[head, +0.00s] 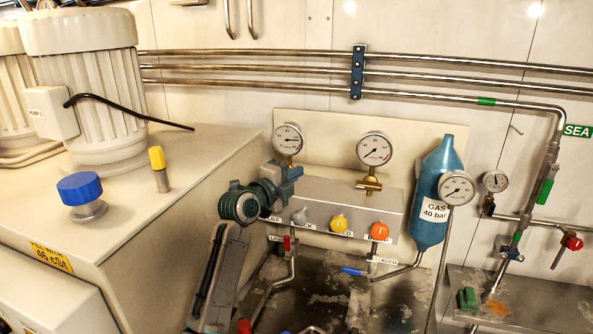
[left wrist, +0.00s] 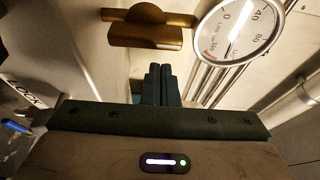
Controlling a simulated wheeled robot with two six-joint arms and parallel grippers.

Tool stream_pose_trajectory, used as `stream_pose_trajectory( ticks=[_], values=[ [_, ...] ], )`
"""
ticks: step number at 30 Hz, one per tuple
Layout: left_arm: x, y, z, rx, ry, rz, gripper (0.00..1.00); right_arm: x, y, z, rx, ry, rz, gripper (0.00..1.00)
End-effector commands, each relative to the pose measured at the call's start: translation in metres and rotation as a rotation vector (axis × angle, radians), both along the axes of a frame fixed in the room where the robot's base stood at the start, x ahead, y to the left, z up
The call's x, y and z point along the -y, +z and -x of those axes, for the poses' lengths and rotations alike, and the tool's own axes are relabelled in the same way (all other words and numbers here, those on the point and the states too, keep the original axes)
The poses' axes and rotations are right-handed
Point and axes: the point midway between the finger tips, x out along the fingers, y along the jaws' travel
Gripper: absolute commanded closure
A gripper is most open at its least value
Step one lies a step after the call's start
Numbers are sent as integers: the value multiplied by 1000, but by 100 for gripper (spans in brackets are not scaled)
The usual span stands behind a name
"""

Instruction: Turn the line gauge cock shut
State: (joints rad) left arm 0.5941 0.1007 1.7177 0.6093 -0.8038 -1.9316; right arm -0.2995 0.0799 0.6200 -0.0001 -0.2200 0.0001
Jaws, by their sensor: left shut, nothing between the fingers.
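My left gripper (head: 294,170) is in front of the left dial gauge's (head: 289,139) lower end, at the grey valve block. It hides that gauge's stem and any cock there. In the left wrist view the gripper's dark fingers (left wrist: 161,85) are pressed together and empty. Just beyond them is a brass cock with a flat bar handle (left wrist: 145,34), apart from the fingers in the picture. A white dial gauge (left wrist: 238,32) is beside it. A second gauge (head: 374,149) has a brass cock (head: 368,184) below it. My right gripper is not in view.
The valve block (head: 348,197) carries grey, yellow (head: 339,223) and orange (head: 379,231) knobs. A blue gas bottle (head: 432,190) stands right of it. Pipes (head: 250,70) run along the wall above. A pump cabinet (head: 190,190) is at the left.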

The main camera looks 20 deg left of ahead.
Motion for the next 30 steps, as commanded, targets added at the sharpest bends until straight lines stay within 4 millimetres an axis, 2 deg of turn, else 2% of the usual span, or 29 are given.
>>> stream_pose_trajectory(
  ticks=[1,7,19,30],
  values=[
    [-6,2,0,-3,1,-1,100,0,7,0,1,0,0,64],
    [-17,0,0,-1,0,1,100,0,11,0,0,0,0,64],
    [-17,-1,0,-1,-1,5,100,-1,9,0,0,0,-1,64],
    [-18,-1,0,-3,-1,68,100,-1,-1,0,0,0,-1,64]
  ],
)
